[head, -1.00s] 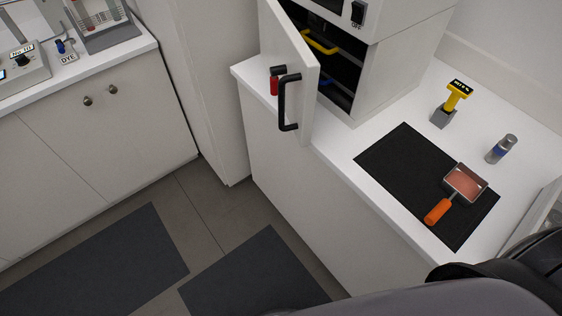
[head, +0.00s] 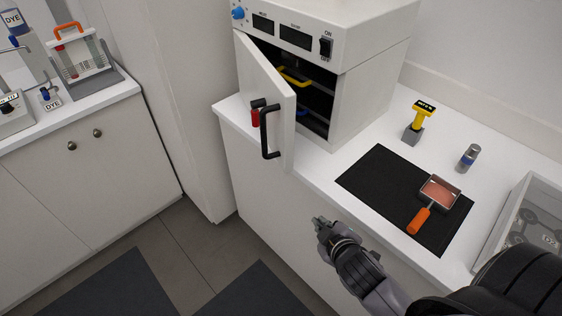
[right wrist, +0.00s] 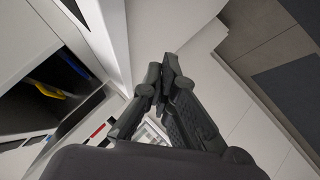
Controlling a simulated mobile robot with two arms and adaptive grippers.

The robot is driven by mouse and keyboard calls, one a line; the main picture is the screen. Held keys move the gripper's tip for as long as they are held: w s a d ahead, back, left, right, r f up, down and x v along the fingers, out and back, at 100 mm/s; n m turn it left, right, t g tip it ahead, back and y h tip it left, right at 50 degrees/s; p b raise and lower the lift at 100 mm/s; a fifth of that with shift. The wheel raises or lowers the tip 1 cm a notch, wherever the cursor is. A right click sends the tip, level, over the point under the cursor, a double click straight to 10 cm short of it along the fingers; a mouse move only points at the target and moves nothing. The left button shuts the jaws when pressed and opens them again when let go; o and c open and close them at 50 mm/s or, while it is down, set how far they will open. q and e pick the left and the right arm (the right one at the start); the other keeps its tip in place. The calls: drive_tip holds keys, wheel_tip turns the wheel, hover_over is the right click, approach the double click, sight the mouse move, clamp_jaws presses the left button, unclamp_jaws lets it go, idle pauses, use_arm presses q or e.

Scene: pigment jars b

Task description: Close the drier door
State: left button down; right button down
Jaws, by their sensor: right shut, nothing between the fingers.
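The drier (head: 375,98) is a white box on the counter. Its white door (head: 262,92) stands open, swung out toward the front left, with a black handle (head: 266,140) on its outer face. Inside, a yellow-handled item (head: 293,77) and a blue one show on dark shelves. My right gripper (head: 318,222) is shut and empty, in front of the counter edge, below and to the right of the door and apart from it. In the right wrist view its fingers (right wrist: 168,68) are together, with the drier's open inside (right wrist: 45,95) at left. My left gripper is not in view.
A black mat (head: 375,185) with an orange-handled pan (head: 438,193) lies on the counter. A yellow-topped tool (head: 420,118), a small grey cylinder (head: 468,157) and a clear-sided bin (head: 515,225) stand nearby. Another counter (head: 70,135) is at left. The floor between is clear.

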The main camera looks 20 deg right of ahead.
drive_tip(key=w+a+r+n+t+y, duration=0.35)
drive_tip(key=r+n, duration=0.25)
drive_tip(key=n, duration=0.2)
drive_tip(key=w+a+r+n+t+y, duration=0.2)
drive_tip(key=a+r+n+t+y, duration=0.1)
drive_tip(key=r+n+y, duration=0.3)
drive_tip(key=n+h+p, duration=0.1)
drive_tip(key=h+p, duration=0.1)
drive_tip(key=p, duration=0.3)
hover_over(282, 163)
drive_tip(key=s+a, duration=0.3)
drive_tip(key=s, duration=0.1)
drive_tip(key=shift+d+f+y, duration=0.2)
drive_tip(key=shift+f+y, duration=0.05)
drive_tip(key=shift+f, duration=0.3)
drive_tip(key=shift+d, duration=0.35)
drive_tip(key=shift+a, duration=0.1)
